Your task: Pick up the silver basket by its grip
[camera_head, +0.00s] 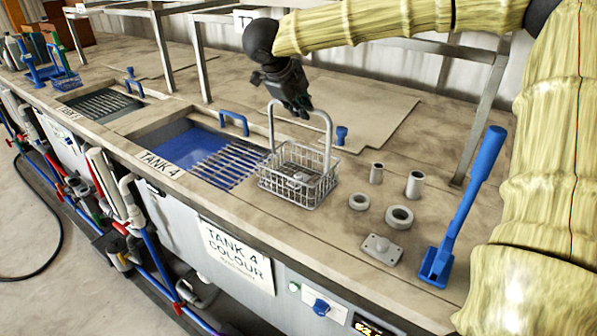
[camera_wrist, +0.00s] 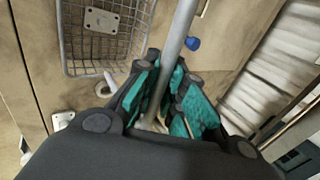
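The silver wire basket (camera_head: 300,178) stands upright on the bench, to the right of the tank 4 opening, with a few small metal parts inside. Its tall arched grip (camera_head: 329,135) rises above it. My gripper (camera_head: 296,108) is at the top of this arch. In the wrist view, the teal-padded fingers (camera_wrist: 168,85) are drawn in on both sides of the grey bar of the grip (camera_wrist: 177,40) and appear to touch it. The fingers partly hide the bar. The basket's mesh and a plate in it show at the upper left of the wrist view (camera_wrist: 101,45).
Tank 4 (camera_head: 190,143), with blue liquid and a slatted grid, lies left of the basket. Loose metal rings, cylinders and a plate (camera_head: 382,249) lie to the right, before a blue tool (camera_head: 467,205). Metal frame legs (camera_head: 485,110) stand behind.

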